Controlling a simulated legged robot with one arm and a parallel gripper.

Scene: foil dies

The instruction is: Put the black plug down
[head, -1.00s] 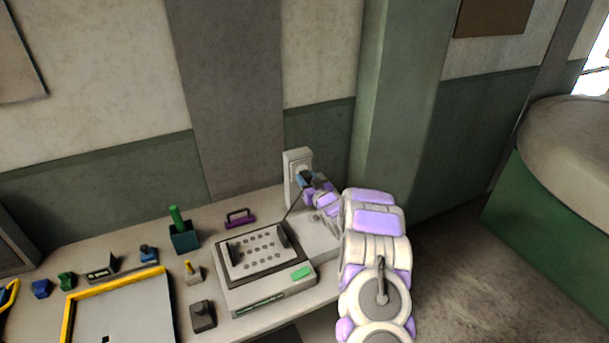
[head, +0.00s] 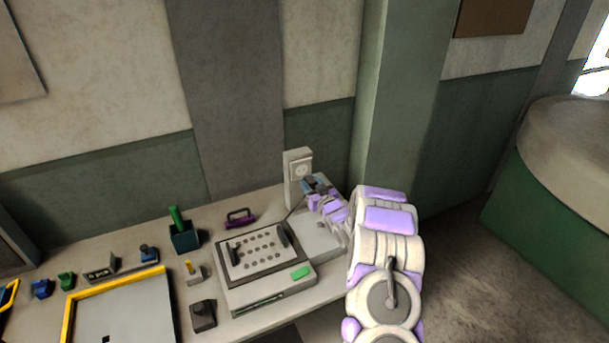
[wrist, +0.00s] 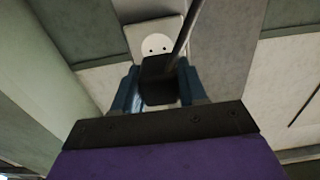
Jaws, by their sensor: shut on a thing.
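The black plug (wrist: 158,82) is between the two blue fingers of my gripper (wrist: 157,90) in the wrist view, with its cord running up from it. In the head view my gripper (head: 315,183) is shut on the plug, which is mostly hidden there. The white socket post (head: 297,178) stands behind it at the back of the bench. Its round socket face (wrist: 156,45) shows two bare holes beyond the plug in the wrist view, so the plug is out of the socket.
A grey machine (head: 262,262) with a green button stands left of my gripper. A purple handle (head: 240,217), a teal holder (head: 184,237), a dark knob block (head: 203,315) and a yellow-framed tray (head: 66,310) are farther left. The wall is close behind.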

